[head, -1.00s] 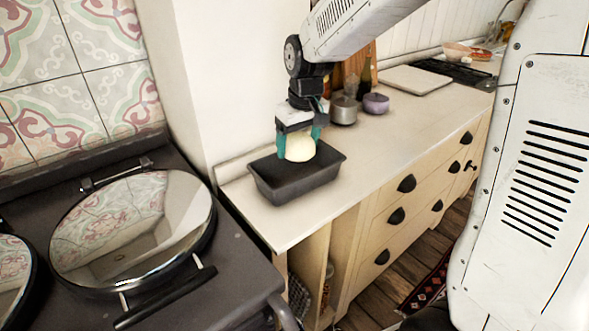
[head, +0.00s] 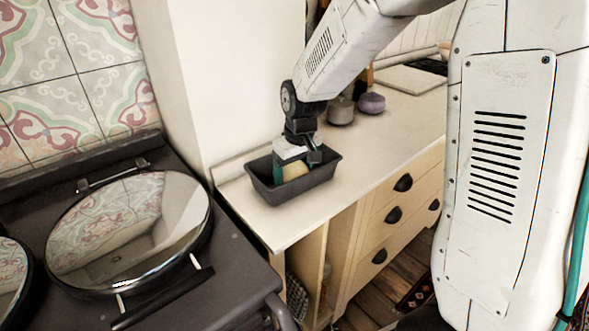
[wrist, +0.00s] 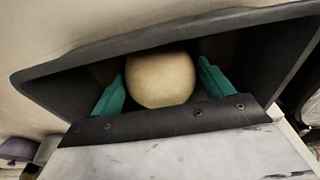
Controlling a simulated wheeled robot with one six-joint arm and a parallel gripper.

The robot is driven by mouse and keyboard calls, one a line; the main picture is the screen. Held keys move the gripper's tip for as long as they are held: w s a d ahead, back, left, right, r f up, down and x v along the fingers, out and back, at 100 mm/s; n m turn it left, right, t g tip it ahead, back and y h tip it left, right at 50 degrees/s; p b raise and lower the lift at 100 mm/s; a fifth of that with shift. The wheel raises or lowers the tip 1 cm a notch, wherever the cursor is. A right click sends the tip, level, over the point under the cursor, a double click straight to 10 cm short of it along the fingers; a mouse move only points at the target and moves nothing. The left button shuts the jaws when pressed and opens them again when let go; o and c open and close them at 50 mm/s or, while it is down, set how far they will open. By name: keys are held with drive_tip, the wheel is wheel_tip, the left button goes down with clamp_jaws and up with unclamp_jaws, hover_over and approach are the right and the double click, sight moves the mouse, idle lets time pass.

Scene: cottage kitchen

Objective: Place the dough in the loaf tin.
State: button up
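The dough (wrist: 160,80) is a pale, rounded lump between the two teal fingers of my gripper (wrist: 161,82). It is down inside the dark loaf tin (wrist: 60,75), below the rim. In the head view, the loaf tin (head: 313,182) stands upright on the counter beside the wall, and part of the dough (head: 296,171) shows between the fingers. My gripper (head: 294,170) points down into the tin and appears shut on the dough, one finger close on each side. Whether the dough touches the tin's floor is hidden.
The counter (head: 390,135) is clear to the right of the tin. A metal pot (head: 341,111) and a purple pot (head: 371,103) stand farther back, near a pale board (head: 409,80). A dark stove with a round shiny lid (head: 135,225) is at left.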

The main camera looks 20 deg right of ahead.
sight(299, 169)
drive_tip(key=shift+o, duration=1.4)
wheel_tip(299, 169, up, 12)
drive_tip(key=s, duration=0.2)
drive_tip(key=s+d+r+m, duration=0.1)
drive_tip(key=s, duration=1.3)
drive_tip(key=s+d+r+m, duration=0.1)
drive_tip(key=s+d, duration=0.1)
drive_tip(key=s, duration=1.2)
drive_tip(key=shift+r+m+g, duration=0.25)
drive_tip(key=shift+m+g, duration=0.05)
drive_tip(key=shift+m, duration=0.1)
